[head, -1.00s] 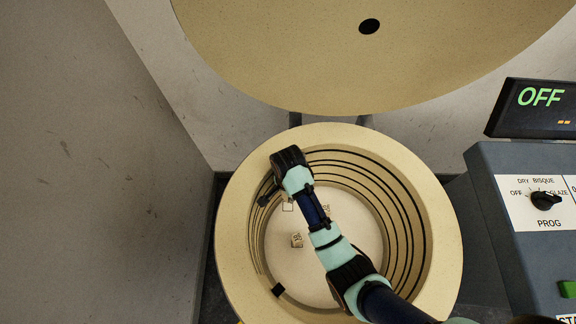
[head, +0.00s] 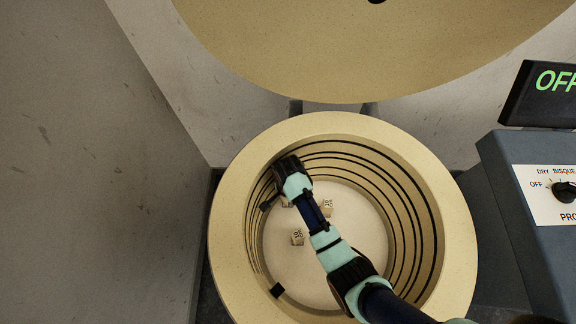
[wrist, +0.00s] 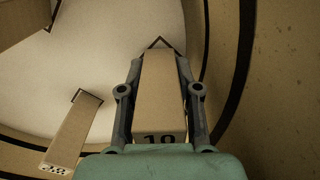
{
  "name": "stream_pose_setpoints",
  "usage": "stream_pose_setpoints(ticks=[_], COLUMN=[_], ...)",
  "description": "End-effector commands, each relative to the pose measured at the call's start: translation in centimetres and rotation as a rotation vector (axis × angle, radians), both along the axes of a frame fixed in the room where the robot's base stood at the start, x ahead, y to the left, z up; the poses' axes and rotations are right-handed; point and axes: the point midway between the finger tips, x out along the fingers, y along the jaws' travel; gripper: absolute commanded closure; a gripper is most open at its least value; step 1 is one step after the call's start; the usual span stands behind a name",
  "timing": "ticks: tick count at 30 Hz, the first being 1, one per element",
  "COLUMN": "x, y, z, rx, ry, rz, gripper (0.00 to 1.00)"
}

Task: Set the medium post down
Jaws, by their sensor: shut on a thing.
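The medium post (wrist: 160,95) is a tan block with a dark number, apparently "10", on its near end. My gripper (wrist: 158,72) is shut on it, one finger along each side. Its far end lies at a dark outline corner on the pale kiln floor (wrist: 110,45). I cannot tell whether it touches the floor. In the head view my gripper (head: 277,196) is inside the kiln, left of centre, and a small part of a post (head: 286,202) shows beside my arm.
Two other posts stand on the floor, one left of my arm (head: 297,237) and one right of it (head: 326,207). The round kiln wall (head: 450,230) with dark grooves surrounds them, close to my gripper's side.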

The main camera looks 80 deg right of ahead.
Motion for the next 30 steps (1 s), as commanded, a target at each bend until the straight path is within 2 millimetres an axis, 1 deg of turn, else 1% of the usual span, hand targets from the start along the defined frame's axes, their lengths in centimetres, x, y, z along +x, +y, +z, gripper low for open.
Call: stream_pose_setpoints(ticks=[5, 6, 7, 17, 20, 27, 30], x=[0.0, 0.0, 0.0, 0.0, 0.0, 0.1, 0.1], y=[0.0, 0.0, 0.0, 0.0, 0.0, -0.1, -0.1], z=[-0.2, -0.2, -0.2, 0.1, 1.6, 7.9, 10.0], rx=[0.000, 0.000, 0.000, -0.001, -0.001, -0.002, -0.002], ry=[0.000, 0.000, 0.000, -0.001, -0.001, -0.002, -0.001], rz=[0.000, 0.000, 0.000, 0.000, 0.000, 0.000, 0.000], gripper=[1.00, 0.62, 0.57, 0.57, 0.57, 0.57, 0.57])
